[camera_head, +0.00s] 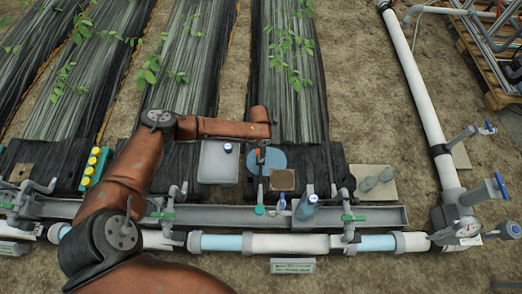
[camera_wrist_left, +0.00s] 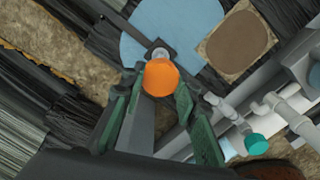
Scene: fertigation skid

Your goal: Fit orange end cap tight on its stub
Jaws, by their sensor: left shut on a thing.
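The orange end cap (camera_wrist_left: 161,77) sits between the green-padded fingers of my left gripper (camera_wrist_left: 157,92) in the left wrist view. The gripper is shut on the cap, whose round orange face shows. In the head view my left gripper (camera_head: 261,157) is small and hangs over a blue disc (camera_head: 276,158), behind the grey trough. A small grey round piece (camera_wrist_left: 160,53) shows just past the cap; I cannot tell whether it touches it. I cannot make out for certain which stub belongs to the orange cap. My right gripper is not in view.
A teal cap (camera_wrist_left: 256,144) sits on a pipe fitting beside the gripper. The grey trough (camera_head: 385,216) and the white-and-blue pipe (camera_head: 290,244) run along the front.

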